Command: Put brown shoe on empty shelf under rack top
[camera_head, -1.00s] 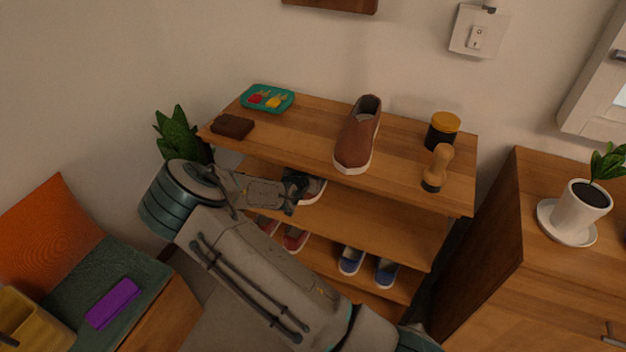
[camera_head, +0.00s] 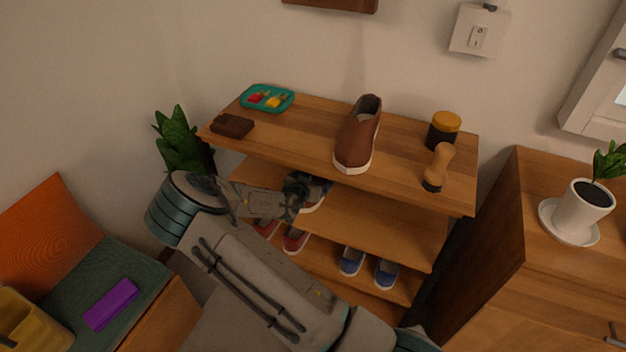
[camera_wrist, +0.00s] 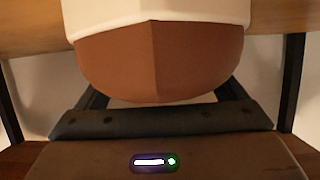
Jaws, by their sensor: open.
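One brown shoe (camera_head: 356,140) with a white sole stands on the rack top (camera_head: 290,136), its toe toward the front edge. My gripper (camera_head: 300,190) is at the left part of the shelf under the top (camera_head: 375,225). It is open around or close beside a second shoe (camera_head: 314,203), partly hidden behind it in the head view, with a pale sole showing. The wrist view fills with a brown toe and white sole (camera_wrist: 160,62), very near the gripper. The fingertips are not clear there, and I cannot tell whether they touch the shoe.
The rack top also holds a teal tray (camera_head: 267,98), a dark brown block (camera_head: 232,125), a yellow-lidded jar (camera_head: 443,131) and a wooden-handled brush (camera_head: 438,167). Red shoes (camera_head: 295,240) and blue shoes (camera_head: 352,260) stand on the lower shelf. The middle shelf's right part is bare.

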